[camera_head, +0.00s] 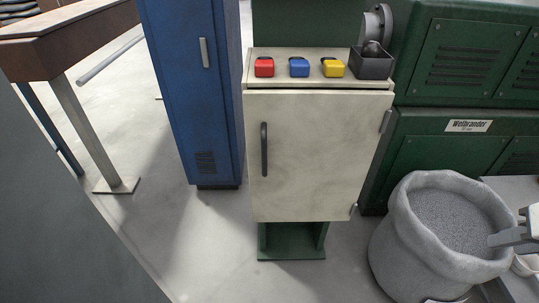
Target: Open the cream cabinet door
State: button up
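The cream cabinet (287,54) stands on a green base in the middle of the view. Its cream door (320,150) looks shut, its face toward me. A dark upright handle (264,150) is near the door's left edge. Hinges (386,121) show along the right edge. My gripper (516,229) is at the far right edge, partly cut off, over the grey sack and well to the right of the door. It is apart from the handle. Whether its fingers are open or shut is not clear.
Red (264,67), blue (299,67) and yellow (333,67) blocks and a dark box (372,64) sit on the cabinet top. A grey sack of granules (425,235) stands front right. A blue locker (190,90) is at left. Floor (215,240) before the cabinet is clear.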

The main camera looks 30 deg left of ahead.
jog(key=w+a+r+n+y, duration=0.1)
jog(key=w+a+r+n, duration=0.15)
jog(key=a, duration=0.35)
jog(key=w+a+r+n, duration=0.1)
jog(key=w+a+r, duration=0.1)
jog(key=a+r, duration=0.3)
notch_tip(320, 180, up, 8)
jog(key=n+g+y, duration=0.2)
jog(key=n+g, duration=0.1)
jog(key=n, duration=0.4)
send_over(266, 150)
jog(key=s+d, duration=0.2)
jog(key=d, duration=0.3)
jog(key=x, duration=1.7)
jog(key=shift+d, duration=0.1)
jog(key=shift+c, duration=0.6)
grip_shut()
